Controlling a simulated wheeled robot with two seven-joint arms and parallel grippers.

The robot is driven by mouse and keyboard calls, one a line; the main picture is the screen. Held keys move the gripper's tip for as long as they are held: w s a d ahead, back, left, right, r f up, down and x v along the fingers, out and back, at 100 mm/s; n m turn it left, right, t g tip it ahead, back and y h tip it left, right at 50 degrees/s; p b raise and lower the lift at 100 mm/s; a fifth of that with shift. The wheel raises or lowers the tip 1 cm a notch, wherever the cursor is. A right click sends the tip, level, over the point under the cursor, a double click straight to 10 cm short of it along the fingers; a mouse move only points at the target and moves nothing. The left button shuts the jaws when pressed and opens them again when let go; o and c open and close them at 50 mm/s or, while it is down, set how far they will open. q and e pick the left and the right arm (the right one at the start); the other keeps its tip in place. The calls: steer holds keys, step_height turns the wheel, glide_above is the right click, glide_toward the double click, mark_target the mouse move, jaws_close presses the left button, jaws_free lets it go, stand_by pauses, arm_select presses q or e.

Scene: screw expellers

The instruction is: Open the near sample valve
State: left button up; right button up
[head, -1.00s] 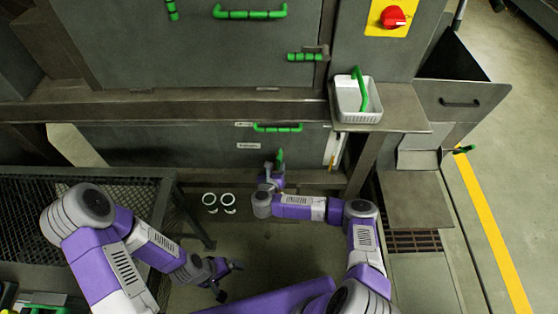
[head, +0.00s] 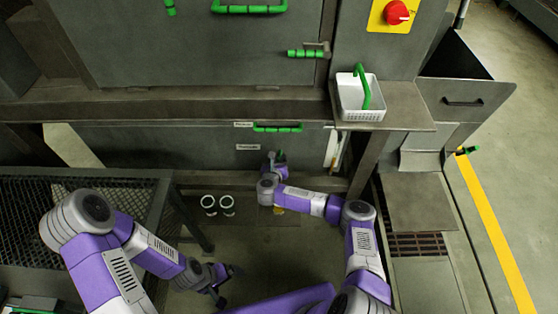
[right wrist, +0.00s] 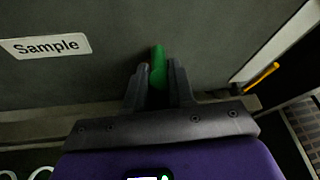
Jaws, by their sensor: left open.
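A green valve handle (right wrist: 158,67) stands upright against the grey machine wall, right of a white "Sample" label (right wrist: 46,46). In the head view the handle (head: 281,155) is small and partly covered by my right gripper (head: 274,163). In the right wrist view the two dark fingers of my right gripper (right wrist: 158,84) stand on either side of the handle, with narrow gaps beside it. The valve body behind the gripper is hidden. My left gripper (head: 228,282) is open and empty, low over the floor, well away from the handle.
Two white-rimmed cups (head: 208,202) stand below the machine, left of my right gripper. A mesh-topped bench (head: 80,190) is at the left. A green bar handle (head: 278,128) is above the valve.

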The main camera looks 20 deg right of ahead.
jaws_close()
steer(key=shift+d+r, duration=0.1)
steer(key=shift+n+y+p, duration=0.35)
steer(key=shift+n+y, duration=0.25)
steer(key=o, duration=0.6)
jaws_free()
